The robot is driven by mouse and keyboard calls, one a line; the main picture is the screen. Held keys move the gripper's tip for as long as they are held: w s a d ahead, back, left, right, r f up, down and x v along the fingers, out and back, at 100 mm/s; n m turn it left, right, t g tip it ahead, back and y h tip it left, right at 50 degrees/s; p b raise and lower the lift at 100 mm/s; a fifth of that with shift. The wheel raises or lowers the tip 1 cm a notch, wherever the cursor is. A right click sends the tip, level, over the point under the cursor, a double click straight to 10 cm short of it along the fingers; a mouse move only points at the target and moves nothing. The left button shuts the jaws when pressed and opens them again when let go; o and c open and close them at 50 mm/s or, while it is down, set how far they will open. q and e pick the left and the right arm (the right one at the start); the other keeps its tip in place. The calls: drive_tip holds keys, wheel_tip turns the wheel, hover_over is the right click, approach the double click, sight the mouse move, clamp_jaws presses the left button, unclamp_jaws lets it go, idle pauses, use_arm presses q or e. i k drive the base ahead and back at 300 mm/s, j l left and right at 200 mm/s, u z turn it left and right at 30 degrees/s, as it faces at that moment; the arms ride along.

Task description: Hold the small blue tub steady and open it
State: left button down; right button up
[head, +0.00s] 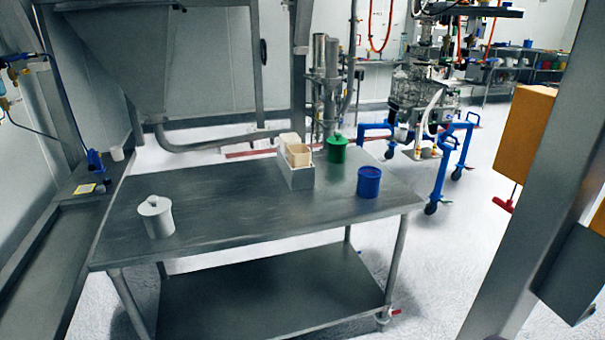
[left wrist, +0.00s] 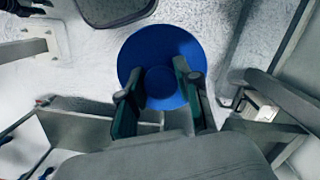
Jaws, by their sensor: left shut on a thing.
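The small blue tub (head: 368,184) stands upright on the metal table, near its right end. No knob shows on its top, unlike the other tubs; its inside is too small to make out. In the left wrist view my left gripper (left wrist: 160,88) is shut on a round blue lid (left wrist: 160,52), with its fingers on either side of the small raised centre. The pale floor shows behind the lid. Neither gripper shows in the head view, and my right gripper is in no view.
The metal table (head: 240,215) also bears a green lidded tub (head: 336,150), a white lidded tub (head: 156,218) and a grey box (head: 297,176) with beige containers. The table's middle front is clear. A blue-legged wheeled stand (head: 440,170) is behind its right end.

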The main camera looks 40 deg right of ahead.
sight(369, 179)
drive_tip(key=i+l+z, duration=0.2)
drive_tip(key=z, duration=0.25)
drive_tip(key=i+l+z, duration=0.1)
drive_tip(key=i+z, duration=0.6)
drive_tip(key=z, duration=0.15)
drive_tip(key=i+j+z, duration=0.1)
drive_tip(key=i+z, duration=0.2)
drive_tip(key=z, duration=0.15)
